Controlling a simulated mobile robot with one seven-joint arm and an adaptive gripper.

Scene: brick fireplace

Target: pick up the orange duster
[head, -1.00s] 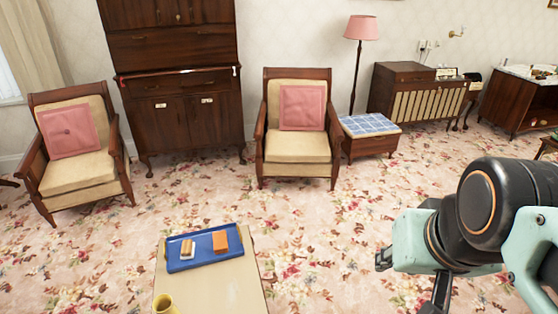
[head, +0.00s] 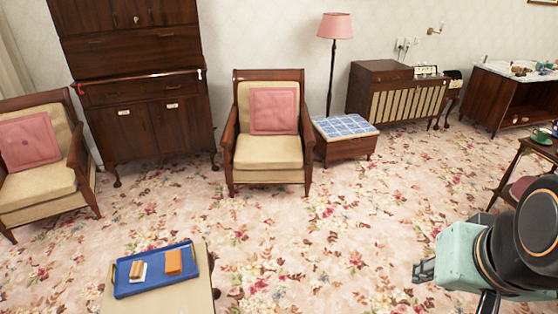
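An orange block-shaped item (head: 173,262), which I take to be the orange duster, lies on a blue tray (head: 150,286). Beside it on the left lies a smaller cream and brown item (head: 138,271). The tray is on a pale table (head: 190,300) at the bottom left of the head view. My gripper (head: 423,271) is at the lower right, well apart from the tray. It holds nothing that I can see. Its fingers are small and seen from the side, so their opening is unclear.
An armchair (head: 268,150) with a pink cushion stands behind the table, and another armchair (head: 35,180) is at the left. A side table (head: 535,147) with a cup is near my arm at the right. Flowered carpet (head: 310,250) lies clear between table and gripper.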

